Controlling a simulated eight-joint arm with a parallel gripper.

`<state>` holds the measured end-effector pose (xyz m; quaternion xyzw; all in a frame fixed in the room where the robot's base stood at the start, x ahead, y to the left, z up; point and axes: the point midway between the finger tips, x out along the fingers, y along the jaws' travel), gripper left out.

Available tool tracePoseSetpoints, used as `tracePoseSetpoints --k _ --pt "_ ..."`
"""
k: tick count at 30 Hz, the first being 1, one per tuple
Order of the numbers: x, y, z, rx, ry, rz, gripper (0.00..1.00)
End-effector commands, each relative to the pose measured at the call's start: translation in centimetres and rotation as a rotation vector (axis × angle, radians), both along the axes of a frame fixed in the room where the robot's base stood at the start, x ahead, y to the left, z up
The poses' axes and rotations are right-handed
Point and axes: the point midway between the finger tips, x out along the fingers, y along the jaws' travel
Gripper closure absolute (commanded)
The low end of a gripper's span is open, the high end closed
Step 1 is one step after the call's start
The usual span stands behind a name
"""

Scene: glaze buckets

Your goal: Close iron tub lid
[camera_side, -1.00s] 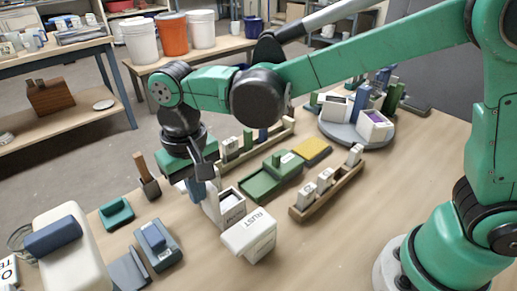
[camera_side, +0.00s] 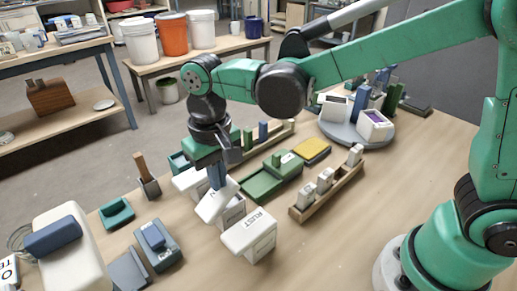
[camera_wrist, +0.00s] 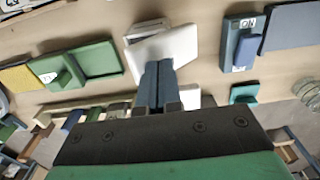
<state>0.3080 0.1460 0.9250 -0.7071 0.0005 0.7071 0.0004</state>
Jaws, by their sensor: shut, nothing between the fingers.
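The iron tub (camera_side: 233,212) is a white tub in the middle of a short row on the bench. Its white lid (camera_side: 213,203) is tilted partway down over the opening, with the end of a label showing. The lid also shows in the wrist view (camera_wrist: 172,46), with a bit of the tub (camera_wrist: 146,27) beyond it. My gripper (camera_side: 217,184) is shut and empty, pointing down. Its blue fingertips (camera_wrist: 158,66) are at the lid's upper face and seem to touch it. The tub's inside is mostly hidden.
A closed tub marked RUST (camera_side: 250,233) stands in front, and another white tub (camera_side: 189,182) stands behind. A green tray (camera_side: 268,182) and a wooden rack (camera_side: 325,190) lie to the right. A blue-grey switch box (camera_side: 158,246) lies to the left.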

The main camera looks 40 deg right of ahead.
Motion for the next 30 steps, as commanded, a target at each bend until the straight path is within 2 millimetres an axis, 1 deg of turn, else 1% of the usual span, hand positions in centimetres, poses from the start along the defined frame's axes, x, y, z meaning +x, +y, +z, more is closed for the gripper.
tracePoseSetpoints --k 11,27,30 --pt "0.0 0.1 0.3 0.0 0.0 0.001 1.0" --pt "0.0 0.9 5.9 0.0 0.0 0.001 1.0" --pt "0.0 1.0 6.7 0.0 0.0 0.001 1.0"
